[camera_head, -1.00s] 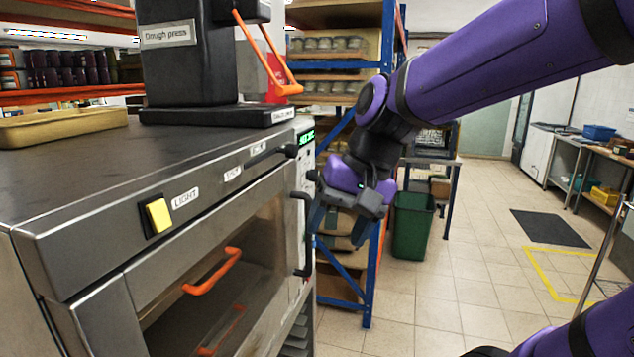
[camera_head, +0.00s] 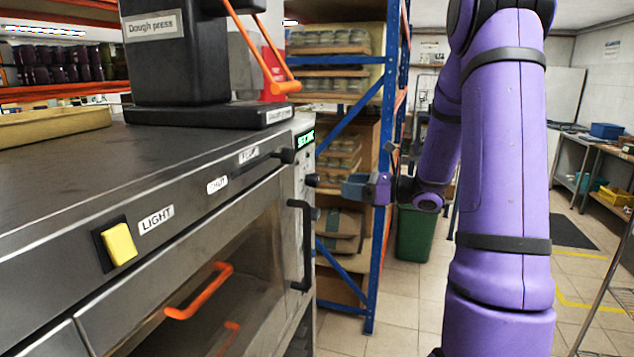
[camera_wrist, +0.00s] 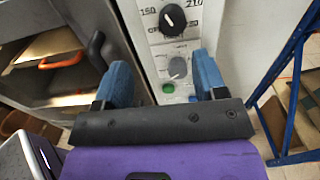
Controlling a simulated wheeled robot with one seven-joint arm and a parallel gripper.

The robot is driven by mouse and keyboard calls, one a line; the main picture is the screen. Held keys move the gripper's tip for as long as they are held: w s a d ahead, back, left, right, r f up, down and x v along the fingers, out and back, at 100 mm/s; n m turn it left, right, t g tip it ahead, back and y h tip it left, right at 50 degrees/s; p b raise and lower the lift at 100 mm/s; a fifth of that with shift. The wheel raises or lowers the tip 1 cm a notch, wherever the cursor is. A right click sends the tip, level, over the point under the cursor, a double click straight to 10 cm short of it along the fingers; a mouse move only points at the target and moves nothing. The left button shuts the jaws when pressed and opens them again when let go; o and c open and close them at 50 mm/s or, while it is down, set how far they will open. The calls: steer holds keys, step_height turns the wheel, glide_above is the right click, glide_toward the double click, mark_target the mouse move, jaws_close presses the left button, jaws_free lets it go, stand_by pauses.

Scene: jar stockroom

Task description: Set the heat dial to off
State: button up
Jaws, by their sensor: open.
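The heat dial (camera_wrist: 172,20) is a black round knob on the pale control panel, with 150 and 210 printed around it. It has a small white mark, but its exact setting is hard to read. It shows in the head view as a dark knob (camera_head: 312,180) on the oven's right-hand face. My gripper (camera_head: 352,187) is to the right of the panel, pointing at it and apart from the dial. In the wrist view its blue fingers (camera_wrist: 162,66) are spread and empty, with the dial above and between them.
Below the dial are a grey knob (camera_wrist: 177,68) and a green button (camera_wrist: 168,88). The oven's black handle (camera_head: 302,245) juts out at the panel's left. A blue-framed shelf (camera_head: 383,160) stands behind my gripper. A green bin (camera_head: 415,235) is on the floor.

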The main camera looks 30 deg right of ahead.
mark_target(319, 181)
steer(key=shift+m+t, duration=0.5)
steer(key=x, duration=0.6)
steer(key=d+x, duration=0.1)
steer(key=x, duration=0.3)
steer(key=shift+w+f, duration=0.3)
steer(key=shift+w, duration=0.15)
steer(key=c, duration=0.9)
